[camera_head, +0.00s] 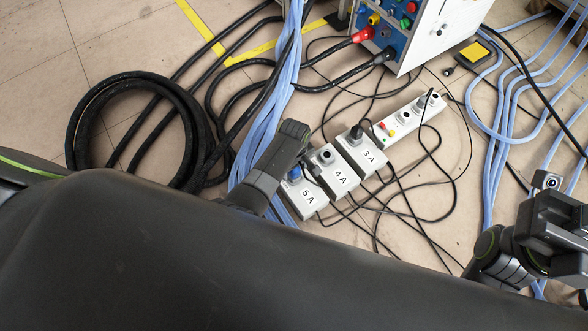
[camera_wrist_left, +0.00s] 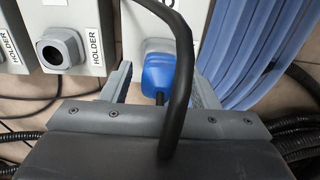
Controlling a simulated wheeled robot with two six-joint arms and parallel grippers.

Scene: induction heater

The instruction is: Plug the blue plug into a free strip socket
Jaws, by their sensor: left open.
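The blue plug (camera_head: 294,174) sits in the holder box marked 5A (camera_head: 309,197) on the floor. In the left wrist view the blue plug (camera_wrist_left: 168,74) shows between the two fingers of my left gripper (camera_wrist_left: 161,88), which is open around it. A thick black cable crosses in front of the plug and hides part of it. In the head view my left gripper (camera_head: 298,162) is low over the 5A box. The white power strip (camera_head: 391,127) lies up and right of the boxes. It has a black plug (camera_head: 424,100) near its far end and an empty-looking socket (camera_head: 404,117). My right gripper (camera_head: 556,220) is at the far right; its fingers are unclear.
Holder boxes 4A (camera_head: 340,178), with an empty-looking socket, and 3A (camera_head: 368,154), with a black plug (camera_head: 355,134), stand between 5A and the strip. Thin black cables lie around them. A blue cable bundle (camera_head: 270,125) runs beside the 5A box. The heater cabinet (camera_head: 428,35) stands behind.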

